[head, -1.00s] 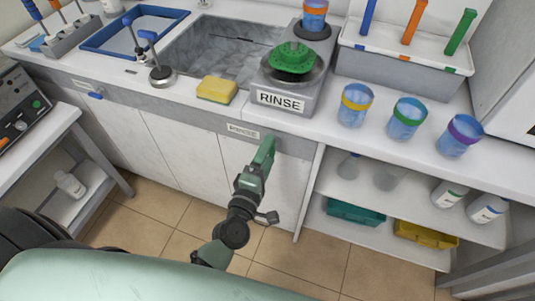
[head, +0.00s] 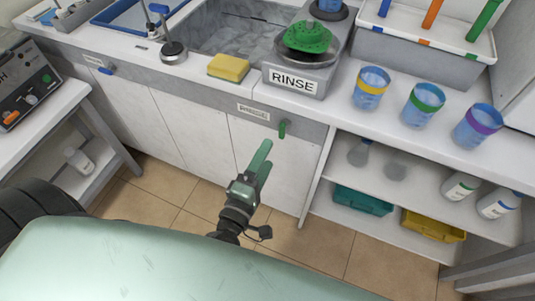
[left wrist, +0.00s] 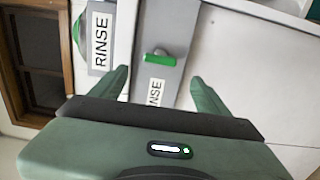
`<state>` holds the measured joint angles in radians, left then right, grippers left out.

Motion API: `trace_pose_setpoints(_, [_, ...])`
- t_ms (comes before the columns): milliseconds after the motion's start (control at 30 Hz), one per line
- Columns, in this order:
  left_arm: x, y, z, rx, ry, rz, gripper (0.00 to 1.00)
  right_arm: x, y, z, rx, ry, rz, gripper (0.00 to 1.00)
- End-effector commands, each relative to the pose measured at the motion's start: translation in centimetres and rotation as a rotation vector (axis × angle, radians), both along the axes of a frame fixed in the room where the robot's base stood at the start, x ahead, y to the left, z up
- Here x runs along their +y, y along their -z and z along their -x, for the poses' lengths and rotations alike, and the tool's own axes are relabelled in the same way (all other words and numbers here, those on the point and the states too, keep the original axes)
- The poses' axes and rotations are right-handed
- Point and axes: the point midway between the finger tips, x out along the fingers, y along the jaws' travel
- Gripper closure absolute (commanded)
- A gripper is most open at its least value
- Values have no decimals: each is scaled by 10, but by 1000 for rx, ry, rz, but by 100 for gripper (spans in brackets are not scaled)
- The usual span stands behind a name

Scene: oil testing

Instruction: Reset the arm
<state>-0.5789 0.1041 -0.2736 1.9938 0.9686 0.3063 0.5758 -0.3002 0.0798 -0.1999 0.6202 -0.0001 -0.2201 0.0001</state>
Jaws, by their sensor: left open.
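My left gripper (head: 267,158) is open and empty in the head view, in front of the white cabinet doors. It is below and left of a small green handle (head: 283,129) on the grey counter-front strip, apart from it. In the left wrist view the same green handle (left wrist: 157,57) shows beyond and between the open fingers (left wrist: 160,86), beside a RINSE label. My right gripper is not in view.
The counter holds the RINSE unit (head: 290,80) with a green piece (head: 311,37) on it, a yellow sponge (head: 228,69), and three banded blue cups, including a yellow-banded one (head: 370,88). Open shelves (head: 420,178) stand at right. The floor (head: 318,241) below is clear.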

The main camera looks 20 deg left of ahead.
Motion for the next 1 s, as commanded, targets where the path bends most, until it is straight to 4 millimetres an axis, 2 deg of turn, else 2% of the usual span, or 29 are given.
trace_pose_setpoints(400, [0,1,0,1,0,-2,24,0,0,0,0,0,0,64])
trace_pose_setpoints(467, [-1,6,0,11,5,-18,24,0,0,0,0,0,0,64])
trace_pose_setpoints(533, [-4,24,0,40,23,-71,24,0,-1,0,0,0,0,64])
trace_pose_setpoints(567, [-6,36,0,60,36,-104,24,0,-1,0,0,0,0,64])
trace_pose_setpoints(667, [-13,93,7,156,102,-270,24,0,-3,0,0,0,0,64])
trace_pose_setpoints(700, [-15,122,12,205,139,-351,24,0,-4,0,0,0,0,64])
trace_pose_setpoints(767, [-17,167,24,281,202,-479,24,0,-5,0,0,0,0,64])
trace_pose_setpoints(800, [-17,196,33,331,249,-560,24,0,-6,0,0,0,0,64])
trace_pose_setpoints(867, [-15,238,52,407,325,-678,24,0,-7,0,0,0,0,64])
trace_pose_setpoints(900, [-13,265,65,457,379,-754,24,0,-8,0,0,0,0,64])
trace_pose_setpoints(1000, [-3,329,107,582,525,-931,24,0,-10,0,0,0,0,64])
